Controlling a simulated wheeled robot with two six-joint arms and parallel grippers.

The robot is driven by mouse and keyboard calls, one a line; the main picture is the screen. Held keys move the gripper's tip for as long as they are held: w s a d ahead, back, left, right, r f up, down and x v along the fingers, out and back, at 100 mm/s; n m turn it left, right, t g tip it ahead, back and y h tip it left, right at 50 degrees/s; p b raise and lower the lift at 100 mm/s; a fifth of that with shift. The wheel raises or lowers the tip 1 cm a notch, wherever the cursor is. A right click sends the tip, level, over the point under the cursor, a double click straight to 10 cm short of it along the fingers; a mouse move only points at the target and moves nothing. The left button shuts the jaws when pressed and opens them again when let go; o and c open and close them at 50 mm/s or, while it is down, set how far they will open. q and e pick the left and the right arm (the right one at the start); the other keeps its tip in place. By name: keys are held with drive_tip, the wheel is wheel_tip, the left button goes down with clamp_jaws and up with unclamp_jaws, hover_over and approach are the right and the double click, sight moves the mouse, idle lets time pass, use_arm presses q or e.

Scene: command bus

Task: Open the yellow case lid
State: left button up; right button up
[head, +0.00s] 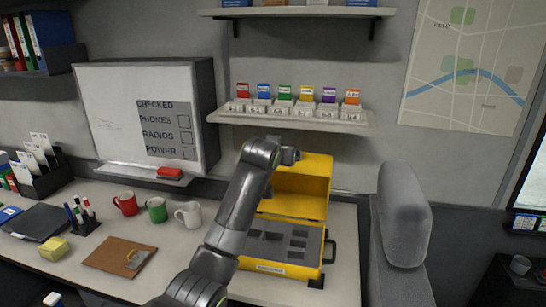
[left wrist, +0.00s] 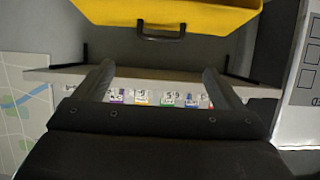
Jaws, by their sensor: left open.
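The yellow case stands on the desk in the head view with its lid (head: 303,192) raised, leaning back near the wall. Its lower part (head: 262,268) holds grey foam with several cut-outs, and a dark handle (head: 331,251) shows at its right side. My left arm reaches up in front of the case and covers its left part. The left gripper's jaws are hidden in the head view. In the left wrist view the left gripper (left wrist: 158,85) is open with nothing between its fingers; a yellow surface (left wrist: 165,13) with a dark handle lies beyond them. My right gripper is not in view.
A shelf (head: 290,121) with several coloured labelled items hangs above the case. A whiteboard (head: 145,115) and red, green and white mugs (head: 157,209) are to the left. A grey chair (head: 403,220) stands close right.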

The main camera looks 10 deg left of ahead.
use_arm(q)
drive_tip(key=b+v, duration=0.1)
drive_tip(key=v, duration=0.6)
drive_tip(key=shift+b, duration=0.3)
